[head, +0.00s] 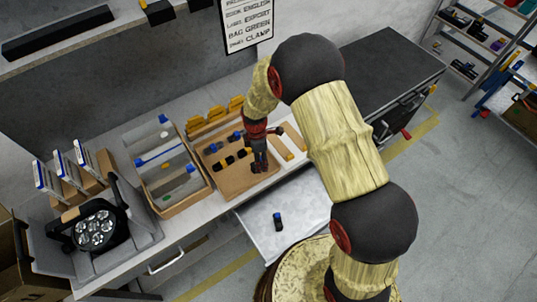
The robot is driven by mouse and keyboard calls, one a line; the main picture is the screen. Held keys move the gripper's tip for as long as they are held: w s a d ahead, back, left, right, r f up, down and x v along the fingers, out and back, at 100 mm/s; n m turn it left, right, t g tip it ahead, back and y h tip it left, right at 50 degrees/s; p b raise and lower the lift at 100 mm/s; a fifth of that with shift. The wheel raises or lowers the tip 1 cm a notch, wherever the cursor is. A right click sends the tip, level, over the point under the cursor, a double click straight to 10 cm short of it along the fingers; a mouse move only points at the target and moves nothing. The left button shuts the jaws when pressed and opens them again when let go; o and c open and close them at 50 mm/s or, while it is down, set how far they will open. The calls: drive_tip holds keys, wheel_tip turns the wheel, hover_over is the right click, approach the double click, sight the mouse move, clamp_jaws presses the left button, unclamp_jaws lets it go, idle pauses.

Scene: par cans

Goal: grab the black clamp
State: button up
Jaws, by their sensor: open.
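Several small black pieces (229,160), which look like the black clamps, lie in a row in a brown wooden tray (232,188) on the bench. They are too small to make out their shape. My gripper (259,168) is open and points down over the right part of this tray, just right of the black pieces. Nothing shows between its fingers. I cannot tell its exact height above the tray, and it hides part of the tray's floor.
Yellow pieces (217,113) stand along the tray's back. A divided box (190,197) stands left of the tray. An open drawer (299,212) in front holds a small dark blue-topped item (278,221).

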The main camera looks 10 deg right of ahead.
drive_tip(key=shift+w+r+n, duration=0.2)
drive_tip(key=shift+w+n, duration=0.5)
drive_tip(key=shift+w, duration=0.4)
drive_tip(key=shift+w+n+t, duration=0.2)
drive_tip(key=shift+n+t, duration=0.1)
drive_tip(key=shift+n, duration=0.9)
drive_tip(key=shift+f, duration=3.85)
drive_tip(key=shift+c, duration=0.8)
clamp_jaws()
